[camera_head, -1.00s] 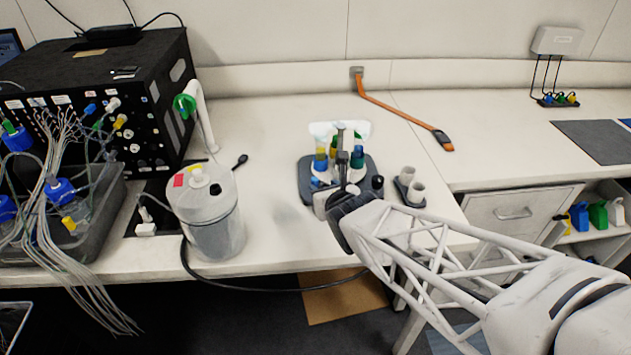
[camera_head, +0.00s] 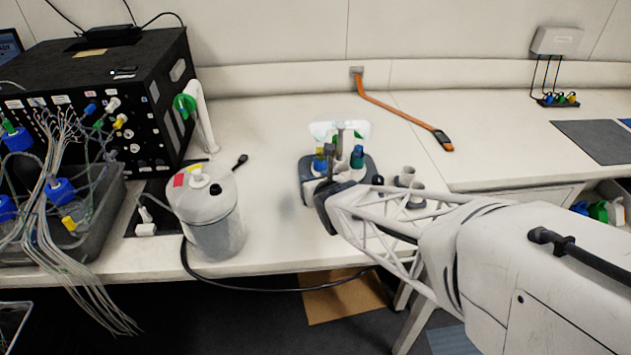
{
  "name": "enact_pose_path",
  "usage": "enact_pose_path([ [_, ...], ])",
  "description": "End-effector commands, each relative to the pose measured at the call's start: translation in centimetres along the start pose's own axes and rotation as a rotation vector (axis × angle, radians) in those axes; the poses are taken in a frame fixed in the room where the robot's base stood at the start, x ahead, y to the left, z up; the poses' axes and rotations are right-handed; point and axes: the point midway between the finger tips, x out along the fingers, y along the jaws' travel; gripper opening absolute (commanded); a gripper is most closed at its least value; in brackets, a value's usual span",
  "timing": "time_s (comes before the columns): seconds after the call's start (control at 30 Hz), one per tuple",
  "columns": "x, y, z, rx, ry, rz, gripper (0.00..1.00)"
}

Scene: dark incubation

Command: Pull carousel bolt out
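The carousel (camera_head: 352,131) stands on a dark base (camera_head: 368,166) near the middle of the bench. It has a pale top plate, a grey central post and coloured vials, among them a teal-capped vial (camera_head: 357,154) and a yellow one (camera_head: 320,156). My gripper (camera_head: 329,153) is at the front left of the carousel, its dark slim end in front of the vials. I cannot make out the bolt, and the gripper and wrist hide part of the carousel's front. Whether the fingers are apart or closed on something is too small to tell.
Small pale cups (camera_head: 405,176) stand right of the carousel, partly behind my arm. A white canister (camera_head: 212,215) with a hose stands to the left, beside a black instrument box (camera_head: 110,85). An orange strap (camera_head: 395,107) lies behind.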

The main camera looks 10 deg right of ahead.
Motion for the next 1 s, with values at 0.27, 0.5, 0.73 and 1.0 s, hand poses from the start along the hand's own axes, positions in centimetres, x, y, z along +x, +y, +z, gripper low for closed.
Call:
enact_pose_path([
  [0.27,0.01,0.00,-0.01,0.000,0.000,0.000,0.40],
  [0.5,0.00,0.00,-0.01,0.000,0.000,0.000,0.03],
  [0.73,0.00,0.00,-0.01,0.000,0.000,0.000,0.00],
  [1.0,-0.17,0.23,-0.01,0.001,-0.002,0.000,0.00],
])
